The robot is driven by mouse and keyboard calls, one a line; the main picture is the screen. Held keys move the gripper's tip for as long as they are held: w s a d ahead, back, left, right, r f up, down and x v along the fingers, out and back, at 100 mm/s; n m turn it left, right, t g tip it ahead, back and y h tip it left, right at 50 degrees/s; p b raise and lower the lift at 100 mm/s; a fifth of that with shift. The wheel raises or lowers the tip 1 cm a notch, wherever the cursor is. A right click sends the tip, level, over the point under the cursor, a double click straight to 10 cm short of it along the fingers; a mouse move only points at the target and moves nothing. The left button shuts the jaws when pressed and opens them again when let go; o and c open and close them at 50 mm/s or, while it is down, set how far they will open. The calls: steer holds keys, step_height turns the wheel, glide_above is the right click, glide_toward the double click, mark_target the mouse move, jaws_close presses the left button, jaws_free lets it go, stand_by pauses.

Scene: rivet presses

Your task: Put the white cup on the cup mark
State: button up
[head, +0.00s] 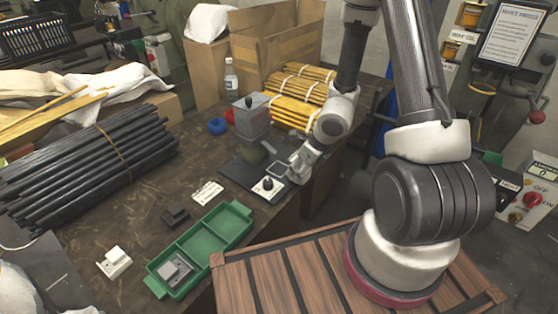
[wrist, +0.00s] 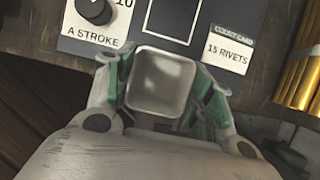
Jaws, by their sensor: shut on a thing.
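The white cup (wrist: 160,84) is a small square cup, seen from above with its opening toward the wrist camera. My gripper (wrist: 166,70) is shut on it, with green-padded fingers on its left and right sides. A white outlined square on a dark plate, which looks like the cup mark (wrist: 171,16), lies just beyond the cup in the wrist view. The mark (head: 277,169) also shows in the head view, beside my gripper (head: 296,163). In the head view I cannot make out the cup clearly at the gripper. Its height above the plate is hard to tell.
The grey press (head: 250,117) stands behind the mark. A black knob (wrist: 94,10) on an "A STROKE" label and a "15 RIVETS" card (wrist: 227,48) flank the mark. Yellow rod bundles (head: 297,90) lie behind; a green tray (head: 205,240) sits at front left.

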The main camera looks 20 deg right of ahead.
steer(key=w+a, duration=0.1)
steer(key=w, duration=0.1)
steer(key=w+a, duration=0.4)
steer(key=shift+w, duration=0.35)
steer(key=shift+c, duration=0.3)
steer(key=shift+w+a+f, duration=0.1)
steer(key=shift+w+f, duration=0.05)
steer(key=shift+w, duration=0.05)
steer(key=shift+c, duration=0.5)
steer(key=shift+f, duration=0.15)
steer(key=o, duration=1.1)
